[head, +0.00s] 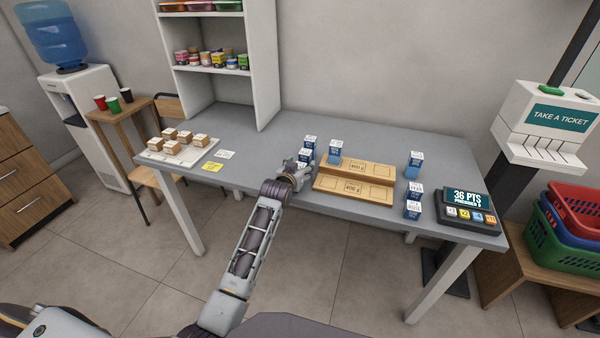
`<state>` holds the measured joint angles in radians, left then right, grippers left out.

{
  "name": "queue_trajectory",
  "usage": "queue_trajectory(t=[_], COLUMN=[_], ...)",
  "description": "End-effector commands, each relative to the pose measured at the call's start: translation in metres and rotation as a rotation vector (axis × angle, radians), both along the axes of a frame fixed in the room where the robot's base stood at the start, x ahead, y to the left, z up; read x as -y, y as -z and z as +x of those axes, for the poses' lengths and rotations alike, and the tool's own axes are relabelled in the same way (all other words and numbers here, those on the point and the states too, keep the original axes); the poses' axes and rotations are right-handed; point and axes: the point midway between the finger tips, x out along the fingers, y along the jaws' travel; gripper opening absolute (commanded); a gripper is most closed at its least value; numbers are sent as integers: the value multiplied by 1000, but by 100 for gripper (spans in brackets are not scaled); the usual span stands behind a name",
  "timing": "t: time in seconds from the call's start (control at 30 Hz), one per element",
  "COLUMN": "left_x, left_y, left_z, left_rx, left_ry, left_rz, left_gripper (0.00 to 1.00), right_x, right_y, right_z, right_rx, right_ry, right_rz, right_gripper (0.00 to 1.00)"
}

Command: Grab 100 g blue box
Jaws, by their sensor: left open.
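Several small blue-and-white boxes stand upright on the grey counter. One box (309,142) stands at the back left, and another box (304,157) is just in front of it. One box (335,150) is at the left rear of the wooden board (350,188), one (415,164) right of the board, and two (414,194) (412,210) nearer the front right. Their weight labels are too small to read. My left gripper (299,167) is open at the left boxes, partly covering the nearer one. Whether it touches them I cannot tell. My right gripper is out of view.
The board has marked areas, one reading about 400 g. A points display (467,198) sits at the counter's right end. A shelf (267,70) stands behind. The back middle is clear.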

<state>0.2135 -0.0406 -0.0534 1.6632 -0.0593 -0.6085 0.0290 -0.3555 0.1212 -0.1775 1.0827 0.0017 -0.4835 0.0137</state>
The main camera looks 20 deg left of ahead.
Motion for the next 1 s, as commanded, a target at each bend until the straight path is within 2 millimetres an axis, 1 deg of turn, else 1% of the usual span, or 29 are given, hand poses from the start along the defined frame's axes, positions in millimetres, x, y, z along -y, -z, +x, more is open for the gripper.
queue_trajectory(t=[0.47, 0.5, 0.9, 1.0], left_x=[0, 0, 0, 0], left_y=[0, 0, 0, -1], left_z=[1, 1, 1, 1], left_rx=[1, 1, 0, 1], left_ry=[0, 0, 0, 0], left_rz=[-1, -1, -1, -1], left_gripper=[63, 62, 11, 11], right_x=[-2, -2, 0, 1], right_y=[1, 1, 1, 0], right_z=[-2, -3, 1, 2], right_rx=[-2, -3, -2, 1], right_ry=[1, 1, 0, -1], right_rz=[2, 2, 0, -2], right_gripper=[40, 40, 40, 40])
